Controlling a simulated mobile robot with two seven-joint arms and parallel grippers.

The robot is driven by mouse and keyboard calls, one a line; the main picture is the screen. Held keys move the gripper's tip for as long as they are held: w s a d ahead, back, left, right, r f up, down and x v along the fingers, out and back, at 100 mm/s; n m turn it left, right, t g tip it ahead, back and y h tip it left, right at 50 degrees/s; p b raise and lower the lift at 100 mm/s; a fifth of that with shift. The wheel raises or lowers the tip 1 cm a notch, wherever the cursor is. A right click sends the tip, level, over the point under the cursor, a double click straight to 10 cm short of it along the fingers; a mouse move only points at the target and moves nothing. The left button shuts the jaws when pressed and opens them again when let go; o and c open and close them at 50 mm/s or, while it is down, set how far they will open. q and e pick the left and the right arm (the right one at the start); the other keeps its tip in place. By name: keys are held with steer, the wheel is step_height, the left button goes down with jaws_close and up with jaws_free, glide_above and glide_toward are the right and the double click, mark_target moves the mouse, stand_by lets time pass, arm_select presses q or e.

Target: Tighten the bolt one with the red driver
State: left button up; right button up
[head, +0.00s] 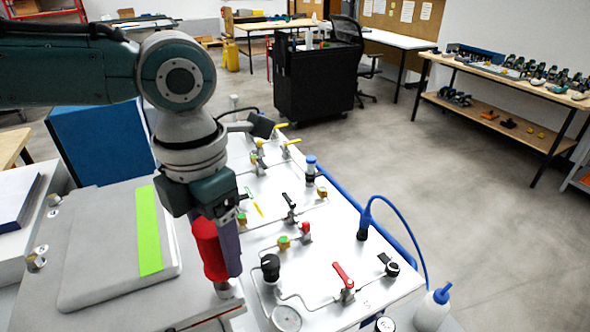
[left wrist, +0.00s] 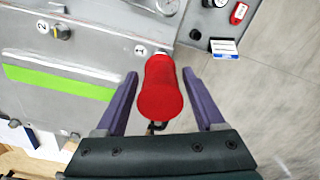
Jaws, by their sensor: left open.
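The red driver (head: 208,250) stands roughly upright at the near right corner of the grey box, its lower end close to the box's edge. In the left wrist view the red driver (left wrist: 160,92) is between the two purple fingers, next to the label "1" (left wrist: 140,49). My left gripper (head: 220,262) is open around the driver, with a visible gap on each side in the left wrist view (left wrist: 159,73). Bolt one cannot be made out; the driver seems to cover that spot. Another bolt (left wrist: 62,32) shows beside the label "2". My right gripper is not in view.
The grey box lid (head: 110,270) carries a green strip (head: 149,230). Right of the driver is a white panel (head: 325,245) with valves, a gauge (head: 286,318) and a blue hose (head: 400,222). A white bottle (head: 433,310) stands at its near right corner.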

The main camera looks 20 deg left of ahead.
arm_select(q)
steer(key=n+p, duration=0.2)
steer(key=n, duration=0.2)
steer(key=n+p, duration=0.1)
steer(key=n, duration=0.4)
steer(key=n+p, duration=0.2)
steer(key=n, duration=0.2)
steer(key=shift+s+r+p, duration=0.1)
steer(key=shift+r+p, duration=0.2)
steer(key=shift+p, duration=0.05)
steer(key=n+p, duration=0.1)
steer(key=n, duration=0.3)
steer(key=shift+a+n, duration=0.1)
steer(key=shift+n, duration=0.3)
steer(key=n+p, duration=0.1)
steer(key=n, duration=0.2)
steer(key=shift+f, duration=0.15)
steer(key=shift+a+f+n, duration=0.1)
steer(key=shift+n, duration=0.2)
jaws_close()
